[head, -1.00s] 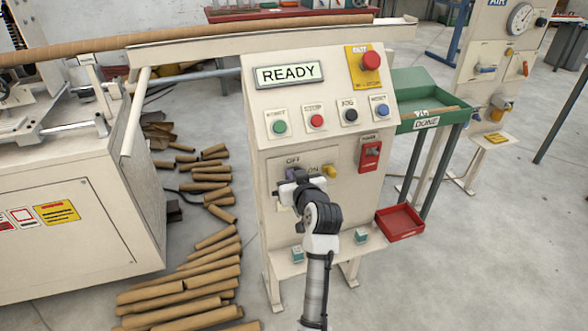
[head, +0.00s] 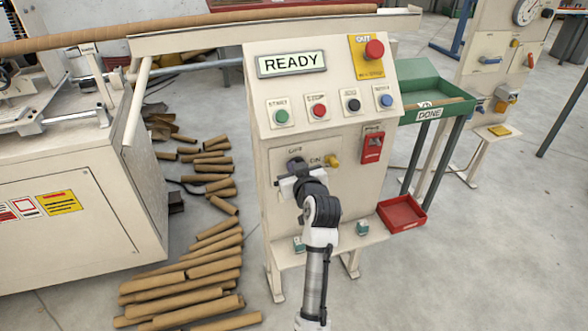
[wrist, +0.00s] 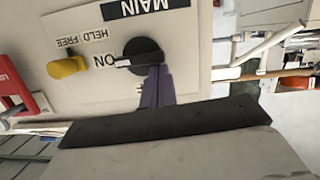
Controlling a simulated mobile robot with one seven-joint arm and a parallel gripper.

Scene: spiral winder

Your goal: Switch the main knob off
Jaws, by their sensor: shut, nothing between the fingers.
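In the head view the knob (head: 295,162) is small and partly hidden behind my gripper, between OFF and ON. My gripper (head: 297,170) is at the panel front. In the wrist view my gripper (wrist: 155,72) has its purple fingers together, with their tips at the knob's edge on the side away from the MAIN label. I cannot tell whether they touch it. Nothing is held.
A yellow HELD/FREE knob (wrist: 68,67) sits close beside the main knob. A red POWER switch (head: 372,147) is to the right. Coloured buttons and a red emergency button (head: 374,50) are above. A ledge (head: 330,240) juts out below.

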